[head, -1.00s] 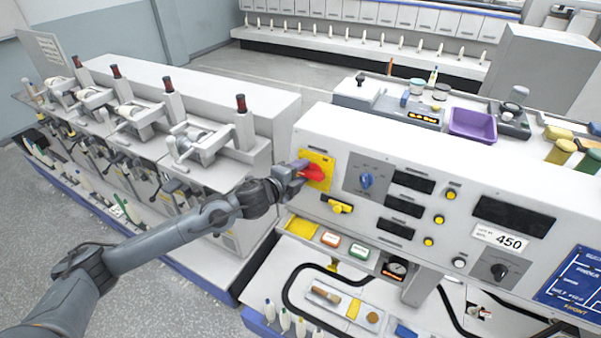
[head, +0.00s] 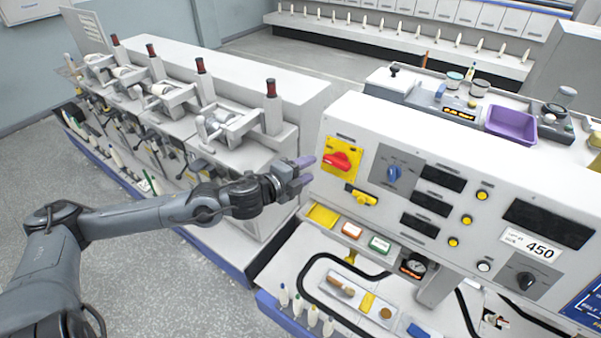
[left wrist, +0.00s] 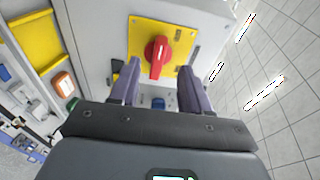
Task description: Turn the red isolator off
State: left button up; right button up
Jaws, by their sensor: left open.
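The red isolator (head: 337,161) is a red rotary handle on a yellow plate (head: 352,147) at the left end of the white control panel. In the head view its handle lies nearly level, tilted slightly. It also shows in the left wrist view (left wrist: 158,55), between and beyond the fingertips. My left gripper (head: 305,172) is open and empty, just left of and below the isolator, apart from it. In the left wrist view its two purple-grey fingers (left wrist: 157,80) stand wide on either side of the handle. My right gripper is not in view.
A blue knob (head: 394,174) and a yellow switch (head: 361,196) sit near the isolator on the panel. A purple tray (head: 511,125) stands on top. A winding machine with red-topped posts (head: 271,90) stands to the left, behind my left arm.

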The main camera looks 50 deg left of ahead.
pick_arm(q)
jog(key=shift+v, duration=0.9)
jog(key=shift+s, duration=0.1)
